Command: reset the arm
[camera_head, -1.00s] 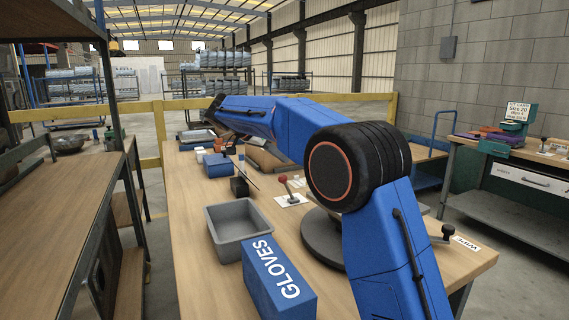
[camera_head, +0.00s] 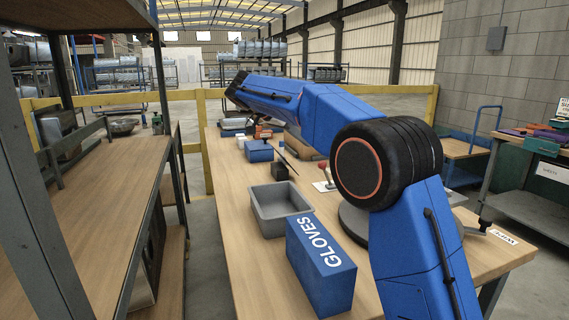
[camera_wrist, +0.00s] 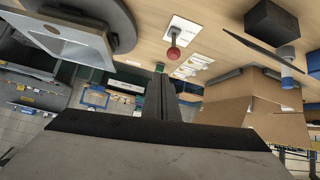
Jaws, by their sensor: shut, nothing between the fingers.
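My blue arm reaches over the wooden workbench (camera_head: 222,205) in the head view, toward its far end. Its far end, where my gripper is, is small and dark there, and the fingers cannot be made out. In the wrist view my gripper (camera_wrist: 160,82) shows as two dark fingers pressed together, with nothing between them. It appears clear of the objects around it. A red-knobbed lever (camera_wrist: 173,52) on a white plate shows above the fingertips in that view, and also on the bench in the head view (camera_head: 323,167).
A grey bin (camera_head: 268,222) and a blue GLOVES box (camera_head: 320,268) stand on the near bench. Blue and black boxes (camera_head: 258,151) sit farther back. A wooden shelf rack (camera_head: 95,215) stands left, across a narrow gap. A cardboard box (camera_wrist: 235,112) shows right in the wrist view.

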